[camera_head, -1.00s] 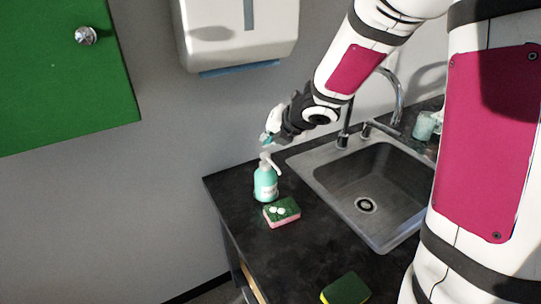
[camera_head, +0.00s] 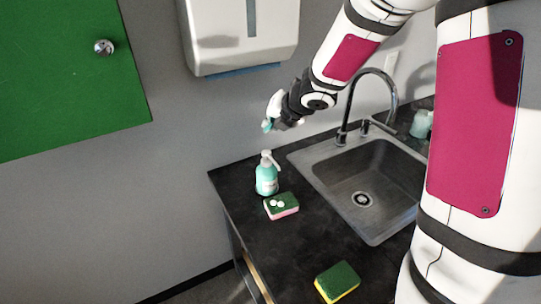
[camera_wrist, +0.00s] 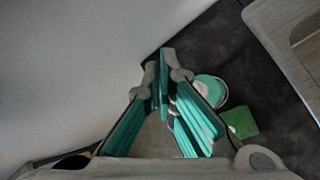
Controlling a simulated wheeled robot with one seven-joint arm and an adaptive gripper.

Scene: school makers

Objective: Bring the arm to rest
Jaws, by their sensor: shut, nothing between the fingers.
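My gripper (camera_head: 268,125) is at the end of my arm, above the back left part of the dark counter. It is a little above and apart from the soap pump bottle (camera_head: 266,178), which stands upright near the counter's left edge. In the wrist view my gripper's teal-padded fingers (camera_wrist: 162,88) meet at their tips with nothing between them. The bottle (camera_wrist: 211,90) shows there just right of the fingers, partly hidden by them.
A green and pink sponge (camera_head: 282,207) with white dabs on top lies before the bottle. A green and yellow sponge (camera_head: 338,281) lies nearer. The sink (camera_head: 352,182) with a tall faucet (camera_head: 390,92) is to the right. A paper dispenser (camera_head: 240,35) hangs on the wall.

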